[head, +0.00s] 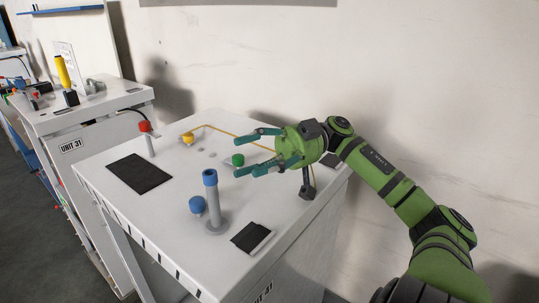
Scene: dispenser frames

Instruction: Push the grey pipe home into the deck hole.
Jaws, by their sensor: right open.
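The grey pipe (214,207) stands upright near the front of the white deck (182,225), with a blue collar (210,178) on its top. Its foot meets a round grey flange (217,226) on the deck. The deck hole is hidden under the pipe, and I cannot tell how deep the pipe sits. My right gripper (255,152) is open and empty, behind and to the right of the pipe and apart from it. Its fingers point left, with a green cap (238,159) close by their tips. My left gripper is not in view.
A blue cap (197,205) is just left of the pipe. A red-capped post (146,134) and a yellow cap (188,138) with a thin yellow line are farther back. Dark pads lie at left (139,173) and front right (251,237). Another unit (100,118) stands at left.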

